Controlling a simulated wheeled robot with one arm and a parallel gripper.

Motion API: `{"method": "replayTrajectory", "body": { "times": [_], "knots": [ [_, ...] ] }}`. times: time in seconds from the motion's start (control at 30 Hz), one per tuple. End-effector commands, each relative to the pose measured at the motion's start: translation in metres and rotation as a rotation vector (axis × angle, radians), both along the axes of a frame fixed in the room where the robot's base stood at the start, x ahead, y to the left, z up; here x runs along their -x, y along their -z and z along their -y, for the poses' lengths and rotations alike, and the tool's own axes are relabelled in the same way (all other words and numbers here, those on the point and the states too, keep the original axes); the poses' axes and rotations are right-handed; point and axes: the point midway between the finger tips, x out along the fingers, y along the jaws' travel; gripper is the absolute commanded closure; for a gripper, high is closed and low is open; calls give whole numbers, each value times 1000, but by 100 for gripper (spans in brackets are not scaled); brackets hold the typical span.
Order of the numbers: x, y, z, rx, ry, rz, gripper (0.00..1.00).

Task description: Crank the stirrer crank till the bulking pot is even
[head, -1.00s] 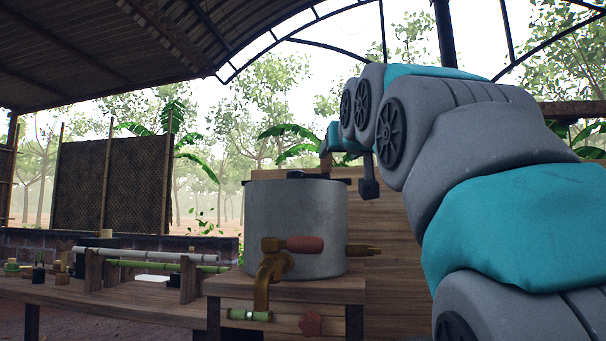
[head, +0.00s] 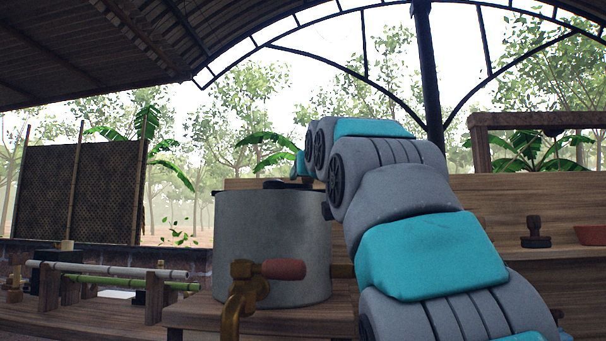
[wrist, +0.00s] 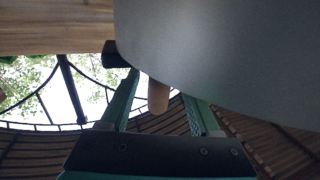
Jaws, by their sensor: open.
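The bulking pot (head: 272,245) is a grey metal cylinder on a wooden stand. A dark piece of the stirrer crank (head: 288,184) shows at its top rim; the rest of the crank is hard to make out. In the wrist view, a large smooth grey surface that looks like the pot's wall (wrist: 235,50) fills the upper right. My gripper (wrist: 160,86) is open, its two green fingers apart. A rounded tan peg, seemingly the crank handle (wrist: 158,96), shows between them; contact cannot be told. In the head view, my arm hides the gripper's fingers.
A brass tap with a red handle (head: 282,269) sticks out from the pot's front. Rollers on a wooden bench (head: 110,270) stand at left.

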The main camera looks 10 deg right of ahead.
Motion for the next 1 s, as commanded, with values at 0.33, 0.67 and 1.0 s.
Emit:
{"method": "replayTrajectory", "body": {
  "times": [0.33, 0.67, 1.0],
  "knots": [
    [-15, -1, 0, 0, 0, 1, 37],
    [-15, 0, 0, 0, 0, 1, 60],
    [-15, 0, 0, 1, -1, 1, 99]
  ]
}}
